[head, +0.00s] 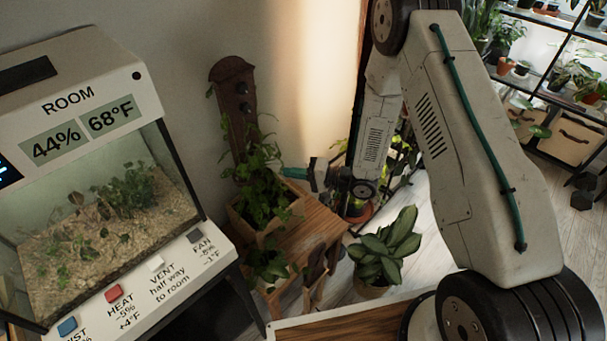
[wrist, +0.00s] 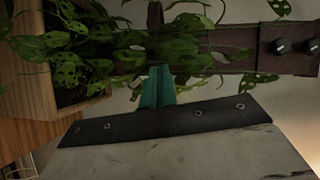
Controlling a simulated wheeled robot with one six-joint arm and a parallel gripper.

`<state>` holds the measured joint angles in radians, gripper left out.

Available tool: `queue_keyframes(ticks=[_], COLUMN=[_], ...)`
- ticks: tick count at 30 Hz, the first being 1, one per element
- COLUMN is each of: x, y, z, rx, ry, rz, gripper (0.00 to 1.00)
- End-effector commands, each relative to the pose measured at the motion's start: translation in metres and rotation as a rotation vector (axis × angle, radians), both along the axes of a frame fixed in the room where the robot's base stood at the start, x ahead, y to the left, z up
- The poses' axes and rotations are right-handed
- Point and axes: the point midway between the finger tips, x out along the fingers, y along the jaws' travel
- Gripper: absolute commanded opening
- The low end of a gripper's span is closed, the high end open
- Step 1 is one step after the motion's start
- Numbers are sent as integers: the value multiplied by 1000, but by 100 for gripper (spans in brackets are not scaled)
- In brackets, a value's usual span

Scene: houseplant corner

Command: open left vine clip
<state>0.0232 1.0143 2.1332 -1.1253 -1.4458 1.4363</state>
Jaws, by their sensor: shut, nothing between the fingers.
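A dark brown upright post (head: 232,110) rises from a wooden planter (head: 262,232) with a leafy vine (head: 262,165) climbing its lower part. Two dark round knobs sit on its upper part; they also show in the wrist view, as a first knob (wrist: 283,46) and a second knob (wrist: 312,46). I cannot tell a left vine clip for certain; leaves hide much of the post. My gripper (head: 284,172) is right of the post at vine height. In the wrist view its teal fingers (wrist: 158,82) are shut together, empty, pointing at the post and leaves.
A glass terrarium (head: 100,205) with a ROOM readout and several buttons stands at left. The planter is on a wooden stand (head: 312,222). A broad-leaved potted plant (head: 385,250) stands at lower middle. Shelves with pots (head: 560,75) are at far right.

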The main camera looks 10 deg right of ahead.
Motion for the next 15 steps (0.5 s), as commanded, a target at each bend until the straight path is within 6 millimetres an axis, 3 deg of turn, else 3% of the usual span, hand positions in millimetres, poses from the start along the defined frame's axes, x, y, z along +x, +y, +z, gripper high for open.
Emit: queue_keyframes(ticks=[5, 10, 15], x=[16, 9, 5], y=[35, 59, 70], z=[-5, -10, -12], rx=[-1, -2, -1], ry=[-1, 2, 0], rz=[3, 3, 0], gripper=[0, 0, 0])
